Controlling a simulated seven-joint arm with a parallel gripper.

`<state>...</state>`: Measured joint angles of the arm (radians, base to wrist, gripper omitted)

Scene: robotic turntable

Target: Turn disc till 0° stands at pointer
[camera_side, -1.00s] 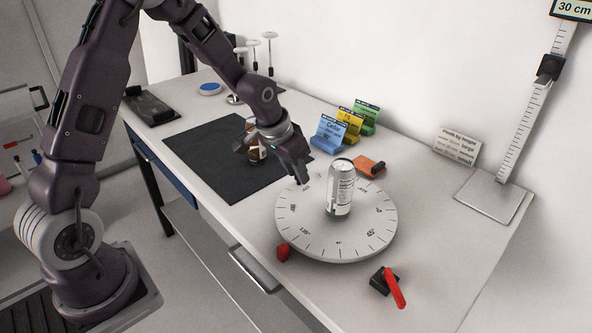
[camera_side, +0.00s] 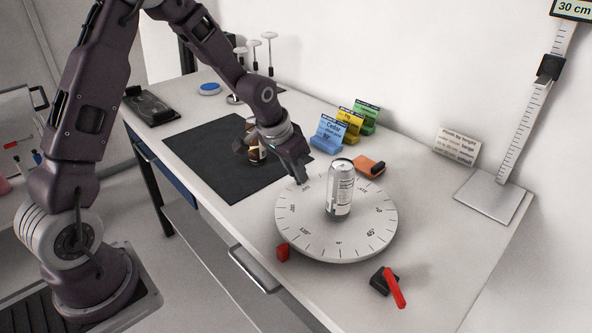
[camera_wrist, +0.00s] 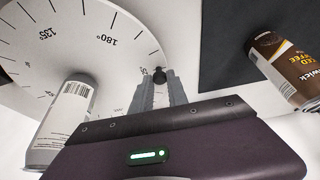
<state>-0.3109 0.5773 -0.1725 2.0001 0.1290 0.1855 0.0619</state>
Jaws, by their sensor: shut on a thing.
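The pale round disc (camera_side: 300,238) lies flat at the table's front, with tick marks and degree numbers on its rim. A small red block (camera_side: 282,252), which looks like the pointer, sits at the disc's front-left edge; the nearest readable number seems to be 135°. The 0° appears to be on the right side, too small to read surely. My gripper (camera_side: 303,181) is at the disc's back-left rim. In the wrist view, my gripper (camera_wrist: 160,88) is shut on a small black knob (camera_wrist: 159,75) at the edge of the disc (camera_wrist: 75,50), past the 180° mark.
A silver-white can (camera_side: 340,188) stands upright on the disc. A brown coffee can (camera_wrist: 283,68) stands on the dark mat (camera_side: 205,160) behind my gripper.

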